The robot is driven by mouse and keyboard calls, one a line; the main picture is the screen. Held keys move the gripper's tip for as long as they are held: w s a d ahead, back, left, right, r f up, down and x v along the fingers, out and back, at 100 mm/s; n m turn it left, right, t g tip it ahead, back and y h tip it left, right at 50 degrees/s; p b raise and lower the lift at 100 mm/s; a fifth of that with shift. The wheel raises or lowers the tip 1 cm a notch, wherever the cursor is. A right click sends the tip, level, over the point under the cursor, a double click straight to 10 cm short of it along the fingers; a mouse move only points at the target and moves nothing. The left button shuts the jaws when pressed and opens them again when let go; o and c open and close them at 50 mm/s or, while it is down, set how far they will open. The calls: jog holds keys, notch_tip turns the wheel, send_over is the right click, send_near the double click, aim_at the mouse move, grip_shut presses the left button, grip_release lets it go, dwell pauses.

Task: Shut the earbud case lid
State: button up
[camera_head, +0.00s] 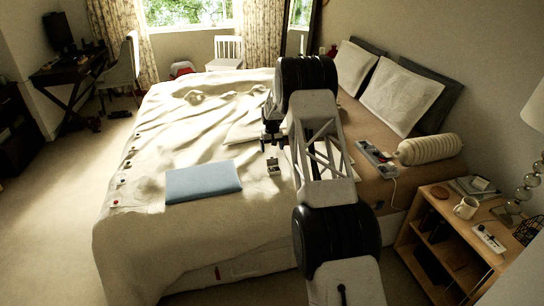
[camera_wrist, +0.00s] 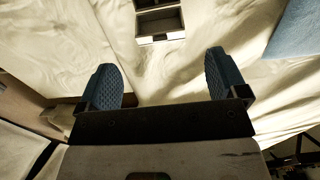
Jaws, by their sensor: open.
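The earbud case (camera_head: 273,168) is a small pale box with a dark inside, lying on the cream bed cover. In the wrist view the case (camera_wrist: 160,38) shows at the top edge, partly cut off, with two dark hollows one behind the other. Its lid appears open, tipped away from the pale front. My gripper (camera_wrist: 164,78) is open and empty, its two blue ridged fingers wide apart. The case lies ahead of the fingertips, between their lines and apart from them. In the head view my gripper (camera_head: 270,132) is just above and behind the case.
A flat blue item (camera_head: 203,181) lies on the bed left of the case; it also shows in the wrist view (camera_wrist: 299,30). A power strip (camera_head: 375,158) and a ribbed white cylinder (camera_head: 430,149) lie to the right. The cover (camera_head: 200,230) around the case is rumpled but mostly clear.

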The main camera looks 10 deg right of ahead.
aim_at(272, 161)
jog(key=shift+f, duration=2.45)
jog(key=shift+c, duration=0.3)
jog(key=c, duration=0.9)
